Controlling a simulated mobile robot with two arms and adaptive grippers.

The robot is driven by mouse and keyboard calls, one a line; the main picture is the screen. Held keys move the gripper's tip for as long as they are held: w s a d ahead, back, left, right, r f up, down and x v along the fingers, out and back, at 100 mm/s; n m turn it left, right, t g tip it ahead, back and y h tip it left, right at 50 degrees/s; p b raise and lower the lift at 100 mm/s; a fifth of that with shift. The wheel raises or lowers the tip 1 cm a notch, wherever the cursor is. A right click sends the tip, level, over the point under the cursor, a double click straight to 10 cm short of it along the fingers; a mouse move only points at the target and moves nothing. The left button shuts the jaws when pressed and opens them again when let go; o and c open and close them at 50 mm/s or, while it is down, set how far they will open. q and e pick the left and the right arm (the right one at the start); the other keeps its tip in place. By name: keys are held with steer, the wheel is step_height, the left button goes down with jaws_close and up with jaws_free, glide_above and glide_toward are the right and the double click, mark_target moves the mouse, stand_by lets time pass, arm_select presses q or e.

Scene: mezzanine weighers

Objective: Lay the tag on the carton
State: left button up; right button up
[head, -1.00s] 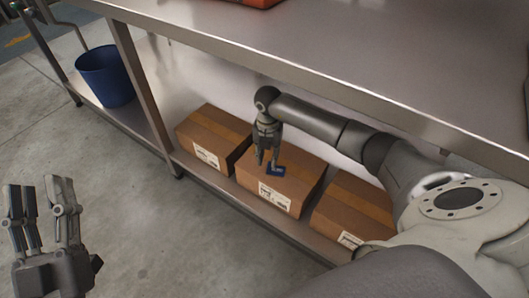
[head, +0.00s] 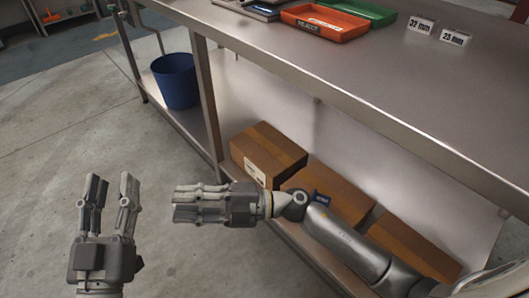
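The tag (head: 321,199) is a small dark blue piece lying on top of the middle carton (head: 340,189) on the lower shelf. My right arm passes in front of this brown carton and hides its front. My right gripper (head: 183,203) is clear of the tag, out in front of the shelf and pointing left. Its fingers look apart, with nothing between them. My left gripper (head: 113,184) is upright at the lower left, open and empty, over the floor.
Another carton (head: 267,150) with a white label stands left of the middle one; a third (head: 405,245) stands right. A blue bin (head: 176,82) is at the shelf's left end. Above, the steel bench (head: 400,75) holds an orange tray (head: 325,24) and a green tray (head: 362,11).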

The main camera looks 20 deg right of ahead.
steer(key=d+r+m+t+h, duration=0.3)
steer(key=d+r+m+t, duration=0.5)
steer(key=r+m+t, duration=0.45)
steer(key=s+d+f+m+t+h, duration=0.1)
steer(key=d+f+m+t+h, duration=0.1)
steer(key=d+m+t+h, duration=0.2)
steer(key=d+m+h, duration=0.3)
steer(key=m+h, duration=0.3)
steer(key=m, duration=0.3)
steer(key=shift+d+f+h, duration=0.3)
steer(key=shift+h, duration=0.1)
